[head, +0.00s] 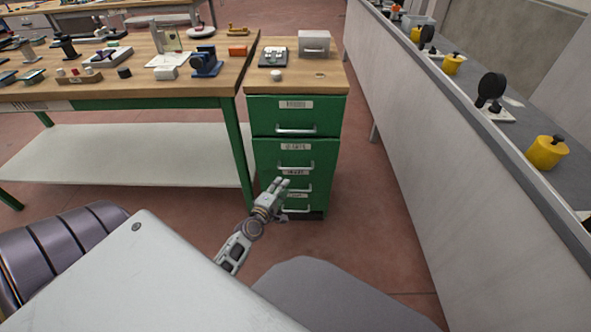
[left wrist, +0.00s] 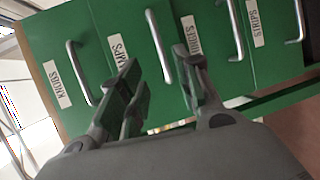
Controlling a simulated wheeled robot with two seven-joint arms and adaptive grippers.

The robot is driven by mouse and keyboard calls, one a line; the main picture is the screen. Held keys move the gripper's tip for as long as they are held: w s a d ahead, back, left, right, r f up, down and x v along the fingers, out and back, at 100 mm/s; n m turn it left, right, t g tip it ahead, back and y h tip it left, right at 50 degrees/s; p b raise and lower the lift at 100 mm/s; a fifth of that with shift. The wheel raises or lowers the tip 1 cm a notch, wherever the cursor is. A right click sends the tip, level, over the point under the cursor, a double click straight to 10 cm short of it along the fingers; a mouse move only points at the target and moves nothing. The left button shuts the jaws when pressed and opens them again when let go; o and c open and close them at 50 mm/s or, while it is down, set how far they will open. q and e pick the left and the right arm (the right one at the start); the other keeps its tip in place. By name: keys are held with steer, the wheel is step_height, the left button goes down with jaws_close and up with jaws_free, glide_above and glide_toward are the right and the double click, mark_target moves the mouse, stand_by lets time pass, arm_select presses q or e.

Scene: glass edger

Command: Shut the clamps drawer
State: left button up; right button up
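The clamps drawer (head: 270,152) is the second one down in a green cabinet. Its front seems to stand out a little from the drawer above, though how far is hard to judge. In the left wrist view its label (left wrist: 118,48), partly hidden by a finger, ends in "AMPS", and its handle (left wrist: 157,45) shows beside it. My left gripper (head: 279,183) is low in front of the cabinet, just below the clamps handle in the head view. In the left wrist view its fingers (left wrist: 163,75) are apart and empty, with the handle beyond the gap. My right gripper is not in view.
The knobs drawer (head: 270,115) is above, with two more labelled drawers below. A wooden workbench (head: 130,92) with tools adjoins the cabinet on the left. A long grey counter (head: 430,150) runs along the right. Red floor (head: 370,215) lies free between cabinet and counter.

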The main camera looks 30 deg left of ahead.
mark_target(295, 169)
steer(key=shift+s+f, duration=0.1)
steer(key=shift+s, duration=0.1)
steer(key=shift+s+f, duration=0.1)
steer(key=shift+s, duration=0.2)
arm_select(q)
steer(key=shift+w, duration=0.15)
steer(key=b+x, duration=0.2)
steer(key=x, duration=1.1)
steer(key=shift+w+f, duration=0.15)
steer(key=shift+w, duration=0.05)
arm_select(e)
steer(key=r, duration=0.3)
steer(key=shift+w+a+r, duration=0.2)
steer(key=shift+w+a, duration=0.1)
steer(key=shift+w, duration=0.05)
arm_select(q)
steer(key=c, duration=0.6)
jaws_close()
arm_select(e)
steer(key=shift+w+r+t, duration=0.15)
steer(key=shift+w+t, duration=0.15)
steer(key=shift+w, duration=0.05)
